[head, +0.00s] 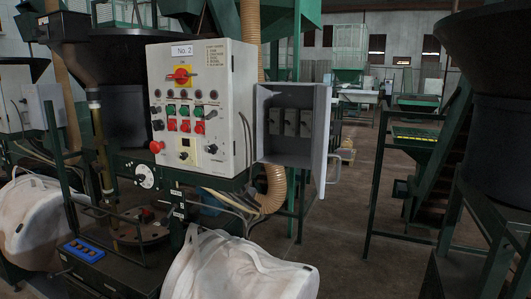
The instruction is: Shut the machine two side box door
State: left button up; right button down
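The machine two control box (198,110) is white, carries a "No. 2" label, and has a red and yellow rotary switch and rows of buttons. On its right side is a grey side box (287,125), open at the front, with several dark grey breakers inside. The side box door (321,140) is grey, hinged at the box's right edge, and stands open, swung out toward me. A light handle (334,170) shows on the door's right side, low down. Neither of my grippers is in view.
White bulk bags hang at the lower left (32,222) and below the control box (240,268). A beige corrugated hose (273,188) runs below the side box. A green frame (410,180) stands at the right. The floor (335,230) between is clear.

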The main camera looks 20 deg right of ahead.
aim_at(324, 98)
jog(key=k+l+z, duration=0.15)
jog(key=l+z, duration=0.3)
jog(key=l, duration=0.25)
jog(key=l+z, duration=0.5)
jog(key=l, duration=0.2)
